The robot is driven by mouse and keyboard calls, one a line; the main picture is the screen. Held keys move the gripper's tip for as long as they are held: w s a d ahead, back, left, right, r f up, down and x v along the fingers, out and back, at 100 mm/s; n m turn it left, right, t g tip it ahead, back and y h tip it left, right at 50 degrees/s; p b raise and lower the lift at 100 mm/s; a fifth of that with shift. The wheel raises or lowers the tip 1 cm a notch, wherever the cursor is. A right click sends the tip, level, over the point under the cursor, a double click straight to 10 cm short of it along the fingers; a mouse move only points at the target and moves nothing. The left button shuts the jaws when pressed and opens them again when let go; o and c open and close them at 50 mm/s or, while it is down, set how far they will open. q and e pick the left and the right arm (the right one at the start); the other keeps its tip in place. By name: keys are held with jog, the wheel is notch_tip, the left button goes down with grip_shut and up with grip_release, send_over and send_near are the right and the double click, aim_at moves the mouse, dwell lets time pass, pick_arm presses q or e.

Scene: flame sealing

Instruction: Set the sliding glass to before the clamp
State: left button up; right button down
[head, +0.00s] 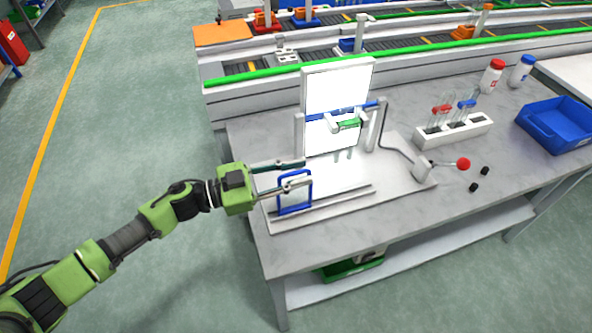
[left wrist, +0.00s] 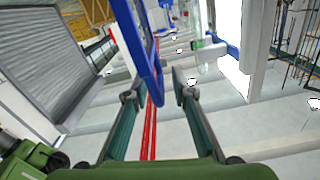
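The sliding glass (head: 280,207) is a pane in a blue frame, standing upright on the rail at the left front of the fixture. My left gripper (head: 306,173) is at its upper part, with one finger crossing in front of the frame and the other beyond it. In the left wrist view the fingers (left wrist: 157,94) are apart and the blue frame (left wrist: 144,50) shows between them; I see no firm contact. The clamp (head: 348,124), with blue bar and green piece, is farther back before a bright white panel. My right gripper is not in view.
A lever with a red knob (head: 463,164) stands right of the fixture, near two small black pieces. A test tube rack (head: 454,132), two bottles and a blue bin (head: 557,127) are on the right of the table. A conveyor (head: 430,50) runs behind.

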pick_arm(q)
grip_shut()
jog(key=x, duration=1.7)
jog(key=shift+r, duration=0.1)
